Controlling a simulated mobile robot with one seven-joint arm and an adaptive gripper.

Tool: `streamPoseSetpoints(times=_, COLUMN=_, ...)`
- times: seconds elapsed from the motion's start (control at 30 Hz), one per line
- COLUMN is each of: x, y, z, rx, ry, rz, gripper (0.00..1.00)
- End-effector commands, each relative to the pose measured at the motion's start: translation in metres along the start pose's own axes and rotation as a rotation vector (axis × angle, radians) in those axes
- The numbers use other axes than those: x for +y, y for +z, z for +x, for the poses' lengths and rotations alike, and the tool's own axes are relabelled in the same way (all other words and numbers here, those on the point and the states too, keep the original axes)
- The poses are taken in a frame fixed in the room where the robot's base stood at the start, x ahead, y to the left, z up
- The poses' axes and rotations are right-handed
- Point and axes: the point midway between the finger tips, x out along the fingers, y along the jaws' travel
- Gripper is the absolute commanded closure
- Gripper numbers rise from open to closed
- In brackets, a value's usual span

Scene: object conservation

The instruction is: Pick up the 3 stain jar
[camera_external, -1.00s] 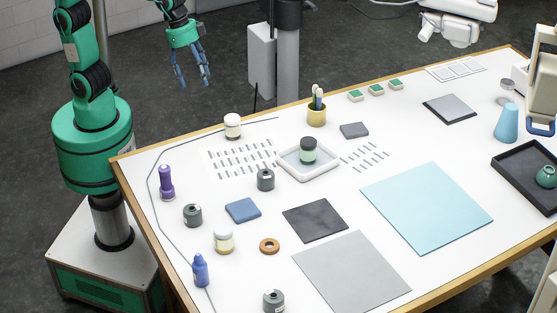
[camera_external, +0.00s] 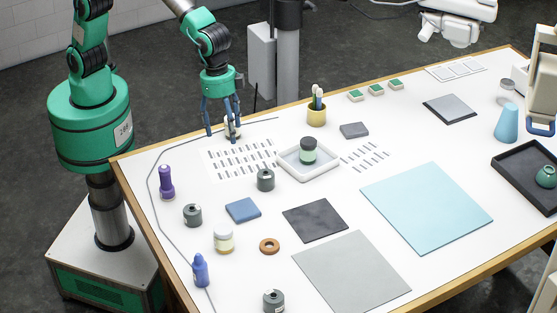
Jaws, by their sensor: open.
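Several small jars stand on the white table, and their labels are too small for me to read a 3 on any. A pale jar (camera_external: 229,128) stands at the back left. My gripper (camera_external: 222,136) is open over it, with its blue fingers reaching down by the jar and partly hiding it. I cannot tell whether they touch it. Dark grey jars stand left of centre (camera_external: 265,180), further left (camera_external: 192,216) and at the front edge (camera_external: 273,302). A cream jar (camera_external: 223,241) stands at the front left. A green jar with a dark lid (camera_external: 308,156) sits in a white tray (camera_external: 328,170).
A purple bottle (camera_external: 166,187) and a blue bottle (camera_external: 200,273) stand at the left. A yellow cup with sticks (camera_external: 317,116) stands right of my gripper. A blue block (camera_external: 243,210), wooden ring (camera_external: 269,245) and flat mats lie further forward.

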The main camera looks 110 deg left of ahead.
Motion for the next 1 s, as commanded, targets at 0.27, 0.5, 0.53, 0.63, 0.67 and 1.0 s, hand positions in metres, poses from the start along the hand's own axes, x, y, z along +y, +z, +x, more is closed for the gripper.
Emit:
streamPoseSetpoints(times=0.27, x=0.052, y=-0.040, z=0.041, rx=-0.053, ry=0.001, rz=0.047, gripper=0.31)
streamPoseSetpoints(times=0.5, x=0.098, y=-0.062, z=0.084, rx=-0.096, ry=-0.001, rz=0.084, gripper=0.31)
streamPoseSetpoints(times=0.53, x=0.103, y=-0.064, z=0.090, rx=-0.100, ry=-0.001, rz=0.088, gripper=0.31)
streamPoseSetpoints(times=0.63, x=0.120, y=-0.069, z=0.107, rx=-0.115, ry=-0.003, rz=0.102, gripper=0.31)
streamPoseSetpoints(times=0.67, x=0.124, y=-0.071, z=0.111, rx=-0.118, ry=-0.003, rz=0.105, gripper=0.31)
streamPoseSetpoints(times=1.0, x=0.145, y=-0.074, z=0.136, rx=-0.136, ry=-0.005, rz=0.122, gripper=0.31)
